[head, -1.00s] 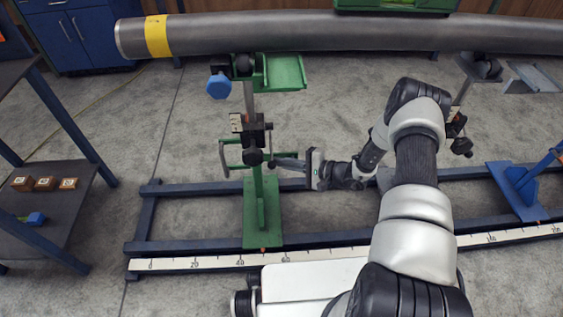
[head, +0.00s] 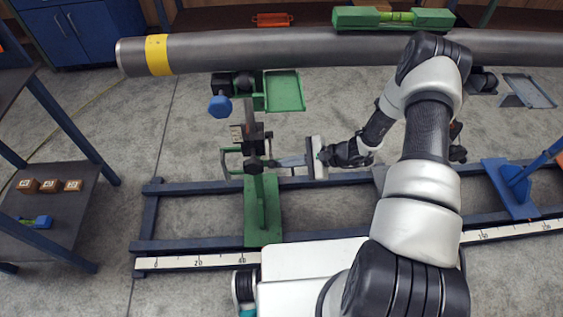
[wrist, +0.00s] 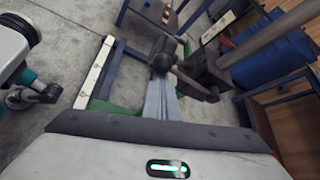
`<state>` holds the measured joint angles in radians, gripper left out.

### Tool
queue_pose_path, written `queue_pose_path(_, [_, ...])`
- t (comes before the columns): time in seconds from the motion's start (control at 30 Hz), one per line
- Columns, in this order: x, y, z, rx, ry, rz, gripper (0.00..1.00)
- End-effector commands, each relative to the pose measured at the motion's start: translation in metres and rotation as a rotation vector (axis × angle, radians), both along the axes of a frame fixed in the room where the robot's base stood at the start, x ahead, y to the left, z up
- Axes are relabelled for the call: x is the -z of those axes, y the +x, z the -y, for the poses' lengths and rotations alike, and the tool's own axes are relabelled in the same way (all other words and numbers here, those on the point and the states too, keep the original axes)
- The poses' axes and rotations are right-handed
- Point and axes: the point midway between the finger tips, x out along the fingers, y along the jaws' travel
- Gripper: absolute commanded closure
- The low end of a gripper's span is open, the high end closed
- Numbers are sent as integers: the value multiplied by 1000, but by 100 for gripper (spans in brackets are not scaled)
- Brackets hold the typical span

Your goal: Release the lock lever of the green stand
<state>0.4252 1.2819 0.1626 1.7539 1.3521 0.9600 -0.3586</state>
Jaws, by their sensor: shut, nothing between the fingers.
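The green stand (head: 262,222) stands on the blue floor frame, with a black clamp block (head: 251,138) on its post. A black knob (head: 253,165), which looks like the end of the lock lever, sits at the left of my gripper (head: 277,162). In the wrist view, the round black knob (wrist: 161,62) is right at the tips of my gripper (wrist: 161,84), with a dark rod (wrist: 197,84) running right from it. My gripper is shut with nothing held. The fingertips are at or very near the knob; I cannot tell whether they touch.
A grey pipe (head: 300,51) with a yellow band runs across above. A blue handwheel (head: 220,106) and green tray (head: 284,91) are on the stand's upper part. A white ruler strip (head: 195,262) lies along the frame. A shelf (head: 52,205) stands at left.

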Motion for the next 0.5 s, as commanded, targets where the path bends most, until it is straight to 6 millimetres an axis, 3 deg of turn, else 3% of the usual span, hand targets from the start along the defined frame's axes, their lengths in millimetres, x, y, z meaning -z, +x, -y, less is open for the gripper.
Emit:
queue_pose_path(0.2, [-26, 2, -2, -3, 5, -54, 100])
queue_pose_path(0.5, [-47, 8, -2, -5, 5, -52, 100])
